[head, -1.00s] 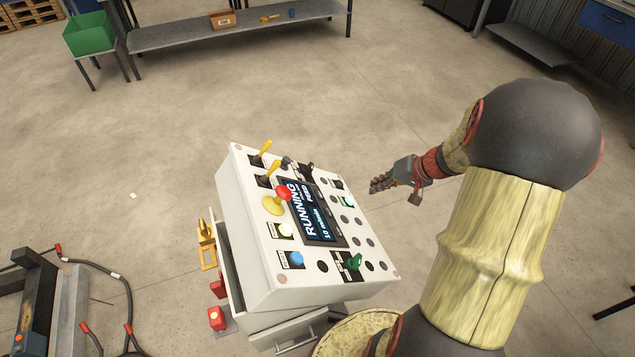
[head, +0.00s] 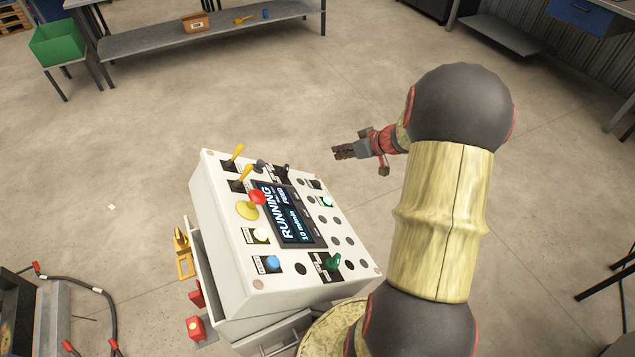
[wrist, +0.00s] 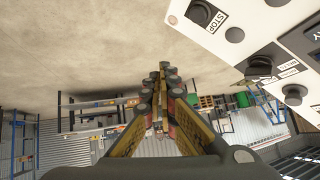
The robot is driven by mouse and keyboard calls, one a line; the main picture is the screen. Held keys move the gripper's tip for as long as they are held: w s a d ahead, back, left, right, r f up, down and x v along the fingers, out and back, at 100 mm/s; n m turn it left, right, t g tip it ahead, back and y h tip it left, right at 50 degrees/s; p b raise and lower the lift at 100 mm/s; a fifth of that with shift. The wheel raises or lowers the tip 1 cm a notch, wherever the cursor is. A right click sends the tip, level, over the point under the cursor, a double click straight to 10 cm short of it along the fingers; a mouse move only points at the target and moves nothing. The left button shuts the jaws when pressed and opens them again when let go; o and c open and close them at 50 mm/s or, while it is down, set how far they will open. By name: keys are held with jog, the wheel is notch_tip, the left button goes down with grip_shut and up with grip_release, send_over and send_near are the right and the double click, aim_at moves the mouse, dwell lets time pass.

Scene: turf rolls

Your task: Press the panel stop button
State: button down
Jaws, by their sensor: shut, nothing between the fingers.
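The white control panel (head: 228,240) stands tilted on a base, its screen (head: 288,217) reading "RUNNING". The stop button (head: 315,184) is a small dark button at the panel's far right corner; in the wrist view the black button (wrist: 201,12) shows beside its "STOP" label, at the top edge. A red mushroom knob (head: 257,197) on yellow sits left of the screen. My gripper (head: 337,152) is shut and empty, beyond the panel's far right corner, apart from the button. Its closed fingers (wrist: 163,82) point away from the camera in the wrist view.
Yellow levers (head: 236,155), a black switch (head: 283,170), a lit button (head: 327,201), a blue button (head: 272,263) and a green selector (head: 333,261) share the panel. Open floor (head: 300,100) lies beyond it. A shelf bench (head: 150,42) stands at the back.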

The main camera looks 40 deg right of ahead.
aim_at(317, 184)
jog(key=shift+w+a+f+b, duration=0.2)
jog(key=shift+a+f+b, duration=0.4)
jog(key=shift+a+f, duration=0.45)
jog(key=shift+w+a+f+b, duration=0.25)
jog(key=shift+a+f+b, duration=0.5)
jog(key=shift+f, duration=0.45)
jog(key=shift+w+a+f+b, duration=0.2)
jog(key=shift+a+f+b, duration=0.3)
jog(key=shift+a+f, duration=0.6)
jog(key=shift+d, duration=0.1)
jog(key=shift+w+a+f+b, duration=0.1)
jog(key=shift+a+f+b, duration=0.55)
jog(key=shift+b, duration=1.2)
jog(key=shift+d, duration=0.2)
jog(key=shift+d+r, duration=0.45)
jog(key=shift+r, duration=0.2)
